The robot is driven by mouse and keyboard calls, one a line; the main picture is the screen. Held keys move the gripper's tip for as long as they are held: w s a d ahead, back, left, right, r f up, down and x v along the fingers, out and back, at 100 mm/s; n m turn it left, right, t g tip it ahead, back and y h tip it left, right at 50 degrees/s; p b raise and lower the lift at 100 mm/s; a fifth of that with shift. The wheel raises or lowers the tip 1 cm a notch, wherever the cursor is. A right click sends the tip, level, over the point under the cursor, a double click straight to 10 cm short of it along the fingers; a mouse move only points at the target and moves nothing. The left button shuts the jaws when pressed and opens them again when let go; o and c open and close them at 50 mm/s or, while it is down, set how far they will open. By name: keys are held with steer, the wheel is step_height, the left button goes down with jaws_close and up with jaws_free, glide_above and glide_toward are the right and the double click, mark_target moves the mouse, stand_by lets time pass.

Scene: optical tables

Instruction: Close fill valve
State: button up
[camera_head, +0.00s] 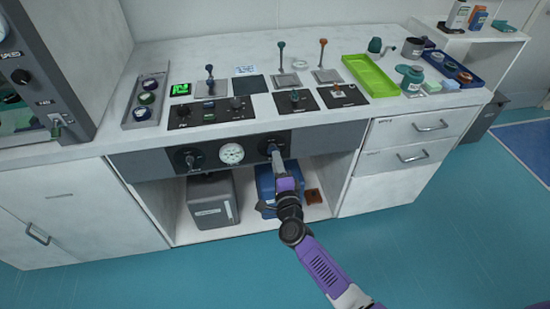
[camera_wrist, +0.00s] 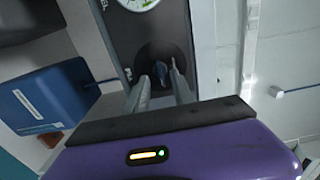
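Two dark round valve knobs sit on the grey front panel under the worktop, a left one (camera_head: 189,159) and a right one (camera_head: 268,146), with a white dial gauge (camera_head: 231,153) between them. I cannot read which is labelled fill. My gripper (camera_head: 273,152) is at the right knob. In the wrist view the two grey fingers (camera_wrist: 161,76) point at this knob's dark blue handle (camera_wrist: 160,72). The handle lies between the fingertips, with small gaps visible beside it. The fingers are apart, and I see no clear grip on the handle. The gauge (camera_wrist: 138,3) is at the top edge there.
Below the panel, a grey box (camera_head: 212,200) and a blue box (camera_head: 265,190) stand on the open shelf. The blue box (camera_wrist: 45,98) also shows in the wrist view. White drawers (camera_head: 410,145) are at the right. The worktop holds levers, control plates and a green tray (camera_head: 370,76).

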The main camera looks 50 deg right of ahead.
steer(key=shift+b+x, duration=0.3)
steer(key=shift+x, duration=1.15)
steer(key=shift+c, duration=0.3)
jaws_close()
steer(key=shift+n+p, duration=4.6)
steer(key=shift+n, duration=4.4)
steer(key=shift+f, duration=0.1)
